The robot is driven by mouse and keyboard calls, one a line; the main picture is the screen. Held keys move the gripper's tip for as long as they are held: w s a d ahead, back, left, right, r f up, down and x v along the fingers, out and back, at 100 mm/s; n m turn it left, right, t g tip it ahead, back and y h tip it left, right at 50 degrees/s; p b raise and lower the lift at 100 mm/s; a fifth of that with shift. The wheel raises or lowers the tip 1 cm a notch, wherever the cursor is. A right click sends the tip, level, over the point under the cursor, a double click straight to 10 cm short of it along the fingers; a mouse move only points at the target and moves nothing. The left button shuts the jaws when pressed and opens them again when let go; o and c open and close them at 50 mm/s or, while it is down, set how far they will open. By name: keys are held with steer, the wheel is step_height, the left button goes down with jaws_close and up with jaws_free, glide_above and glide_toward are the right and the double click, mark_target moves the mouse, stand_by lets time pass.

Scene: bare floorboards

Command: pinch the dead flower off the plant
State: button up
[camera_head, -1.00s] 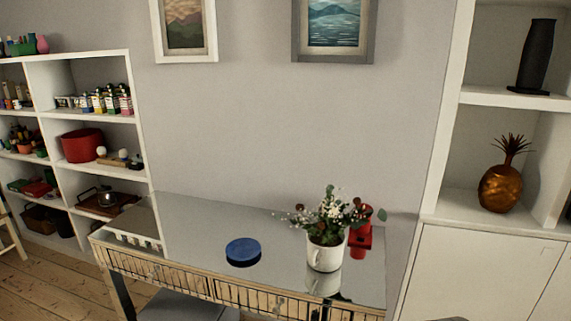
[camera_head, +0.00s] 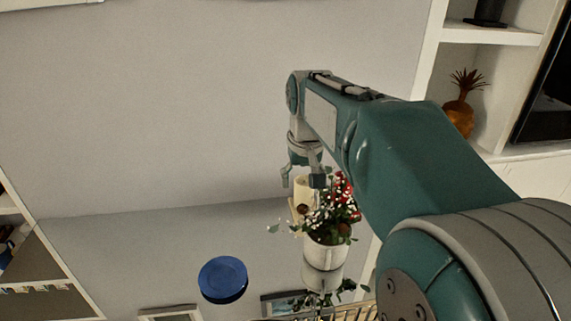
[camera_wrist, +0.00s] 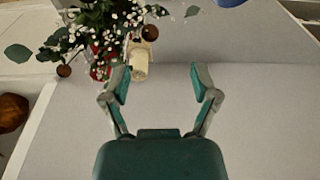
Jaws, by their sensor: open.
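The plant (camera_head: 327,218) has white blossoms, green leaves and red parts, and stands in a white pot (camera_head: 325,257) on the shiny table. In the wrist view the plant (camera_wrist: 100,28) is at the upper left. Two round brown heads show there, one brown head (camera_wrist: 150,32) at its right edge and another brown head (camera_wrist: 64,71) lower left; I cannot tell which is the dead flower. My gripper (camera_head: 302,180) is open and empty, just above the plant's top in the head view. In the wrist view my gripper (camera_wrist: 158,72) has its left finger near the foliage.
A cream cylinder (camera_wrist: 139,62) stands beside the plant, close to my left finger in the wrist view. A blue round dish (camera_head: 222,280) lies left of the pot. A shelf with a golden pineapple (camera_head: 459,118) is at the right. The tabletop between is clear.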

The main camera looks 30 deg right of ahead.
mark_target(302, 206)
steer(key=w+f, duration=0.1)
steer(key=f, duration=0.2)
steer(key=w+d+f, duration=0.1)
steer(key=f, duration=0.2)
steer(key=w+d+f, duration=0.1)
steer(key=f, duration=0.3)
steer(key=shift+w+d, duration=0.1)
steer(key=shift+d, duration=0.15)
steer(key=shift+w+d+f, duration=0.1)
steer(key=shift+d+f, duration=0.05)
steer(key=shift+f, duration=0.4)
steer(key=shift+a, duration=0.2)
steer(key=c, duration=1.1)
